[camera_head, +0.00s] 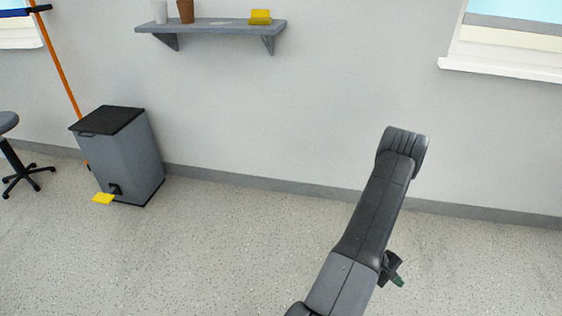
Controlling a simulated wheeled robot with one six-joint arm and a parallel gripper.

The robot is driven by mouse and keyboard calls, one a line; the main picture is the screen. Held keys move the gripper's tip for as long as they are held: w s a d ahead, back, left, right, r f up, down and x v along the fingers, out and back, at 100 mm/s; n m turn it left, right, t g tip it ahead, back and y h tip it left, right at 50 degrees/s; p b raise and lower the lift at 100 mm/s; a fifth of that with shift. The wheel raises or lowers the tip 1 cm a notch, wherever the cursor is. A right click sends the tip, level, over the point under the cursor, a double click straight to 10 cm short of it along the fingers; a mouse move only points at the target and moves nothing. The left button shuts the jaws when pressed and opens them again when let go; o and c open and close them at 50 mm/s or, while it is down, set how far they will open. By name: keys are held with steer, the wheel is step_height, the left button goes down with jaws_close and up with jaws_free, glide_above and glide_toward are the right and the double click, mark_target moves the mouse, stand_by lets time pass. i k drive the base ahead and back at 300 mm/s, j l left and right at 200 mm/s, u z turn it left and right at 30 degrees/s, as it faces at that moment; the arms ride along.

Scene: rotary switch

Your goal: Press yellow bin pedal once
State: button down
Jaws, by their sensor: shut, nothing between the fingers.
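A grey pedal bin (133,160) with a black lid (109,121) stands on the floor against the wall at the left. Its lid is down. The yellow pedal (103,198) sticks out at the foot of the bin's front, just above the floor. My gripper (398,280) shows small and dark behind my arm at the lower right. It is shut and empty. It is far to the right of the bin and pedal and touches neither. Part of it is hidden by my arm.
An orange pole (62,70) leans beside the bin, and a stool (10,150) stands at the left edge. A wall shelf (212,28) holds cups and a yellow item. The speckled floor (220,250) between my arm and the bin is clear.

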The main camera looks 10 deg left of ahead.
mark_target(100, 198)
steer(key=u, duration=0.35)
steer(key=i+j+u, duration=0.15)
steer(key=j+u, duration=0.25)
steer(key=i+j+u, duration=0.2)
steer(key=u, duration=0.2)
steer(key=i+j+u, duration=0.2)
steer(key=u, duration=0.2)
steer(key=i+j+u, duration=0.2)
steer(key=u, duration=0.2)
steer(key=i+j+u, duration=0.15)
steer(key=i, duration=0.8)
steer(key=i+j+u, duration=0.15)
steer(key=i, duration=0.85)
